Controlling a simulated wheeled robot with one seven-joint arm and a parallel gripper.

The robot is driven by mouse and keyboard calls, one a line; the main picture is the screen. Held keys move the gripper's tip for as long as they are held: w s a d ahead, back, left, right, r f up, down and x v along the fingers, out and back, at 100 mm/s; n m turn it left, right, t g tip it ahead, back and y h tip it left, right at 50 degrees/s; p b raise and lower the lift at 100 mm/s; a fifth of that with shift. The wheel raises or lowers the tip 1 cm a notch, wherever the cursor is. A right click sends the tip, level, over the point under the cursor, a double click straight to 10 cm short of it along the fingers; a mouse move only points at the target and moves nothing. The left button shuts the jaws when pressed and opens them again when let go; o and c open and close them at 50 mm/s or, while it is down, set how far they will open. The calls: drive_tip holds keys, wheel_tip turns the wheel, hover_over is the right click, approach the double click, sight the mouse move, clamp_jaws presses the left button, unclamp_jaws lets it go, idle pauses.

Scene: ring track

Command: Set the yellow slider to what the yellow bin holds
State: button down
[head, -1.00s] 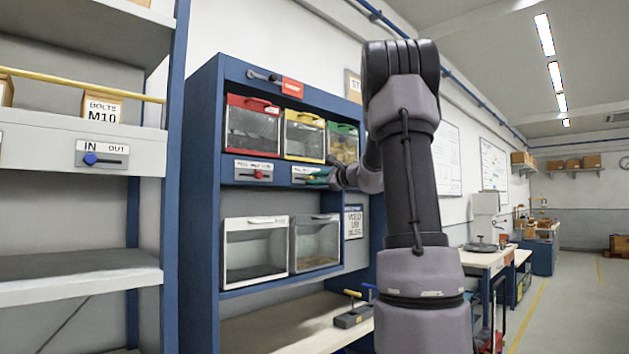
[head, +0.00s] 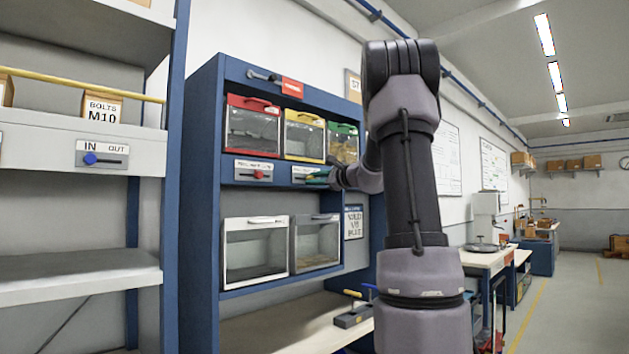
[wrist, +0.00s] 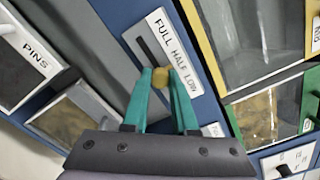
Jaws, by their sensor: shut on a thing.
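The yellow slider knob (wrist: 161,77) sits on a white plate (wrist: 160,27) marked FULL, HALF, LOW. My gripper (wrist: 160,80) has its teal fingers shut on the knob, which stands about beside HALF; the fingers hide part of the slot, so its exact setting is unclear. In the head view my gripper (head: 318,180) is at the plate under the yellow bin. The yellow bin (head: 304,118) is the middle one of the upper row, with a clear front. Its frame also shows in the wrist view (wrist: 205,57). I cannot clearly tell its fill level.
A red bin (head: 252,102) and a green bin (head: 343,128) flank the yellow one. A red slider (head: 259,174) is left of my gripper. A white bin (head: 255,222) and a grey bin (head: 315,218) stand below. A shelf with a blue slider (head: 90,159) is at left.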

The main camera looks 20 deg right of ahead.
drive_tip(key=d, duration=0.2)
drive_tip(key=w+d, duration=0.1)
drive_tip(key=d, duration=0.1)
drive_tip(key=shift+w+d, duration=0.1)
drive_tip(key=shift+w, duration=0.1)
drive_tip(key=c, duration=0.7)
unclamp_jaws()
drive_tip(key=shift+d, duration=0.1)
drive_tip(key=v, duration=1)
drive_tip(key=shift+s+d, duration=0.1)
drive_tip(key=shift+s, duration=0.25)
